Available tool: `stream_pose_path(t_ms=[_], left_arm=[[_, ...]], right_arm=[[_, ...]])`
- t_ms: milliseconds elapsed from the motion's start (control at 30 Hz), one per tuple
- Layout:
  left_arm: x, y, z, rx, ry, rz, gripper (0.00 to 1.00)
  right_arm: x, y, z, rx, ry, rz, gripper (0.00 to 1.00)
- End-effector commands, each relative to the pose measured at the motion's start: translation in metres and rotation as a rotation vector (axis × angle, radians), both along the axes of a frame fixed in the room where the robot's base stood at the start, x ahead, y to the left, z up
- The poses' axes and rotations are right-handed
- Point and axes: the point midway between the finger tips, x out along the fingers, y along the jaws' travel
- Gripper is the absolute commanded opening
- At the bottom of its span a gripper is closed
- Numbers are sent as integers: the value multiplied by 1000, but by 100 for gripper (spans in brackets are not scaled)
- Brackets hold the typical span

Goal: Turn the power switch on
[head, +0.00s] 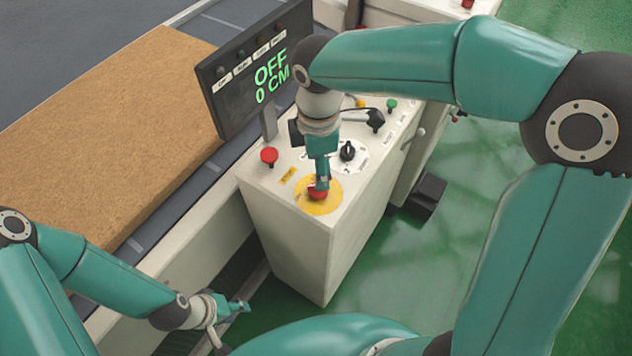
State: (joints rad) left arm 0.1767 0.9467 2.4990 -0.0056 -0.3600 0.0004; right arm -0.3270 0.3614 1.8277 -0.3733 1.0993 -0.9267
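A white control console (290,222) stands in the middle of the head view. Its black display (258,72) reads OFF and 0 CM in green. A black rotary knob (347,151) sits on a white round plate, and another black switch (375,120) sits behind it. I cannot read which is the power switch. My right gripper (321,183) points down at a red button (317,195) on a yellow disc. It seems to touch the button, and its fingers overlap in this view. My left gripper (231,321) is open and empty, low beside the console's left side.
A brown mattress (105,120) lies on a conveyor (185,185) to the left. A smaller red button (269,156) and a green button (391,104) are on the console top.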

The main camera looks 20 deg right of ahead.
Motion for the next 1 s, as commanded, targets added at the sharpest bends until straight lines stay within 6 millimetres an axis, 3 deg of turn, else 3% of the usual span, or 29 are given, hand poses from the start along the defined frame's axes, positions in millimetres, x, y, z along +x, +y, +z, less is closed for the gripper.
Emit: stream_pose_path(t_ms=[100, 333, 767, 1000], left_arm=[[0, 0, 1, 0, 0, 0, 40], [0, 0, 3, 0, 0, 0, 40], [0, 0, 3, 0, 0, 0, 40], [0, 0, 3, 0, 0, 0, 40]], right_arm=[[-1, 0, -25, -1, 5, 0, 64], [-1, 0, -58, -1, 3, 0, 64], [0, 0, -68, 1, 0, 0, 64], [0, 0, -68, 1, 0, 0, 26]])
